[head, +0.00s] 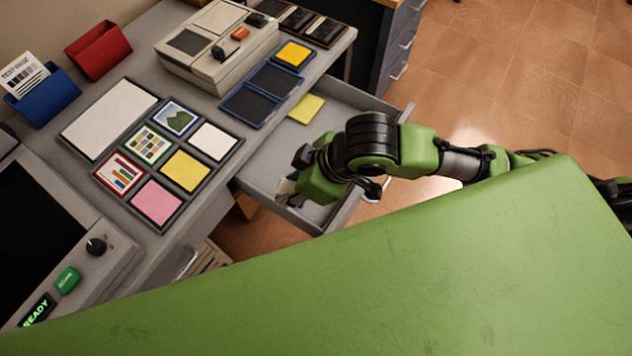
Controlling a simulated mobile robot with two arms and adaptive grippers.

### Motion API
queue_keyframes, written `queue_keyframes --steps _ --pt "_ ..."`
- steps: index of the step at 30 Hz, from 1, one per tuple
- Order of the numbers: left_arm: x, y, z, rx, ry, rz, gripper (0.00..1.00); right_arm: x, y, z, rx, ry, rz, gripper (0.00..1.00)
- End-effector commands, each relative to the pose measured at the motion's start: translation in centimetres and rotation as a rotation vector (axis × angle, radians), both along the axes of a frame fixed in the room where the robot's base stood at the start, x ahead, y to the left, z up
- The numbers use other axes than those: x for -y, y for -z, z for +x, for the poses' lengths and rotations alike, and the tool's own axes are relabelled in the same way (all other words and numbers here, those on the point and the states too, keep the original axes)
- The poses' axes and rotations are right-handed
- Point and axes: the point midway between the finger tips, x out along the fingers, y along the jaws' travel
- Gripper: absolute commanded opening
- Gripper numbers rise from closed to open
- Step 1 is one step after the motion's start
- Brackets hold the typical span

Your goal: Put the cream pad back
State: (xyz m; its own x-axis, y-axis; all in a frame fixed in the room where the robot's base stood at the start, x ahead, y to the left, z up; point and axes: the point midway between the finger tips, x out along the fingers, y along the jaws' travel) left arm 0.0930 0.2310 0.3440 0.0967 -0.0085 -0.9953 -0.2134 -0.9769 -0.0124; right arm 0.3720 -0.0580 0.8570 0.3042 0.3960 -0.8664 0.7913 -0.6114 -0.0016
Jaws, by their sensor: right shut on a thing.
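My right gripper (292,187) reaches down into the open grey drawer (343,96), near its front left part. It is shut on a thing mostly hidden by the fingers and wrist. A small pale patch (286,186) shows beside the fingers and looks like the cream pad, though its shape cannot be made out. A yellow pad (306,109) lies in the drawer farther back. A blue-edged tray (250,106) on the desk has a yellow pad (293,53) in its far slot and two dark, empty slots. My left gripper is not in view.
A grey board (160,204) with white, yellow, pink and printed cards lies on the desk. A beige machine (217,45), a red holder (98,50) and a blue holder (43,95) stand behind. A console with a green button (67,280) is at left.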

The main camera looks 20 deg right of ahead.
Motion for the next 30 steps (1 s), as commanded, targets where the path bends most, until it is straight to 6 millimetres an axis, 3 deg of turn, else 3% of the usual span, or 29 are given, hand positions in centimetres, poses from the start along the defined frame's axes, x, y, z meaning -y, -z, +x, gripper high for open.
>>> queue_keyframes --steps 1,6,18,24,30 --pt "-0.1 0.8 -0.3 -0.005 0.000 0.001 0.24 -0.7 1.3 -0.7 -0.002 -0.041 0.002 0.13" --pt "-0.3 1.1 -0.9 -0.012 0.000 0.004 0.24 -1.1 2.7 -1.1 0.001 -0.108 -0.004 0.13" --pt "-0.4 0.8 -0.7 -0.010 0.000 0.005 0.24 4.9 7.1 5.7 -0.002 -0.106 -0.004 0.13" --pt "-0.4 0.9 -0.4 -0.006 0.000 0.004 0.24 6.6 10.4 7.8 0.000 -0.107 -0.003 0.13" --pt "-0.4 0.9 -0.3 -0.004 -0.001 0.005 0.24 7.3 11.8 8.7 0.000 -0.110 -0.003 0.13"
